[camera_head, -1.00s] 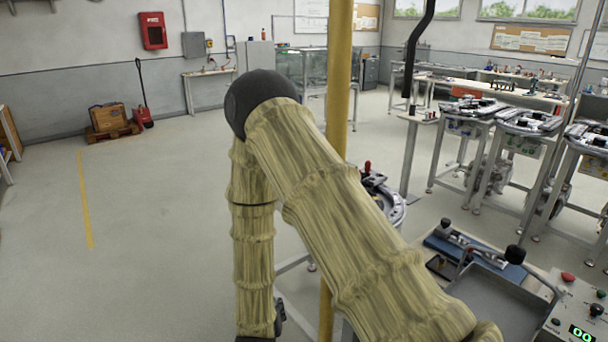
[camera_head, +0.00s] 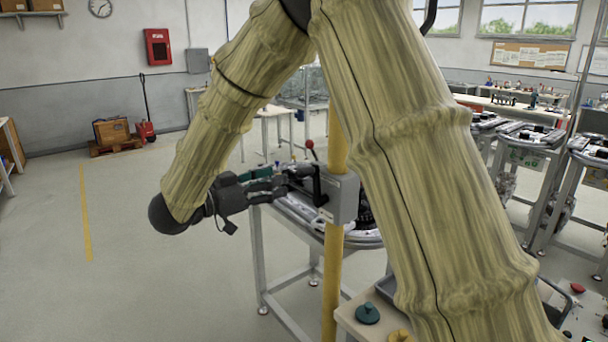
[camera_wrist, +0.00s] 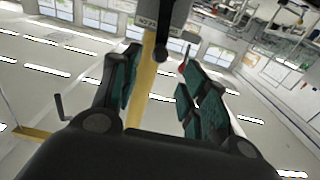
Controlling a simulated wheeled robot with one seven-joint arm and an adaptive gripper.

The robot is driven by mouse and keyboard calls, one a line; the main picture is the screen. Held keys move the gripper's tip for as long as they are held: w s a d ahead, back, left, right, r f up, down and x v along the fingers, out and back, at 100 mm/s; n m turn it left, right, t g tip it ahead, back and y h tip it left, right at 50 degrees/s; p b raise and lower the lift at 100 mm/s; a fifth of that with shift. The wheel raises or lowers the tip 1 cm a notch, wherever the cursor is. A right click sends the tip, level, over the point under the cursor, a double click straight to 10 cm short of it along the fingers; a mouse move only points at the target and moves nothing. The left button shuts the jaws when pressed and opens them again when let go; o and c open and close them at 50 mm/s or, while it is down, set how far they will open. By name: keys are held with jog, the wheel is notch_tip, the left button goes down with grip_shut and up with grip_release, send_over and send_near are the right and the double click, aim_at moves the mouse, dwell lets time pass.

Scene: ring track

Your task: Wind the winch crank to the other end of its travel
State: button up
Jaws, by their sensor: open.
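The winch is a grey box (camera_head: 342,198) on a yellow post (camera_head: 333,270). Its black crank (camera_head: 318,182) stands on the left side with a red ball knob (camera_head: 309,145) at the top. My gripper (camera_head: 282,184) reaches in from the left, its teal-padded fingers open just left of the crank and below the knob. In the wrist view my gripper (camera_wrist: 160,66) is open, with the yellow post (camera_wrist: 145,92) showing between the fingers. The red knob (camera_wrist: 182,68) shows near the right fingertip; I cannot tell whether they touch. The winch box (camera_wrist: 160,14) is at the top.
A ring track table (camera_head: 290,208) stands behind the post. A small bench (camera_head: 372,328) with a green knob (camera_head: 367,313) is at the bottom. More workstations (camera_head: 520,135) line the right. The floor at left is open.

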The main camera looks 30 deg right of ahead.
aim_at(297, 175)
jog(key=d+p, duration=0.1)
jog(key=d, duration=0.2)
jog(key=d+p, duration=0.1)
jog(key=d, duration=0.6)
jog(key=shift+w+f+p, duration=0.1)
jog(key=shift+w+p, duration=0.3)
grip_shut()
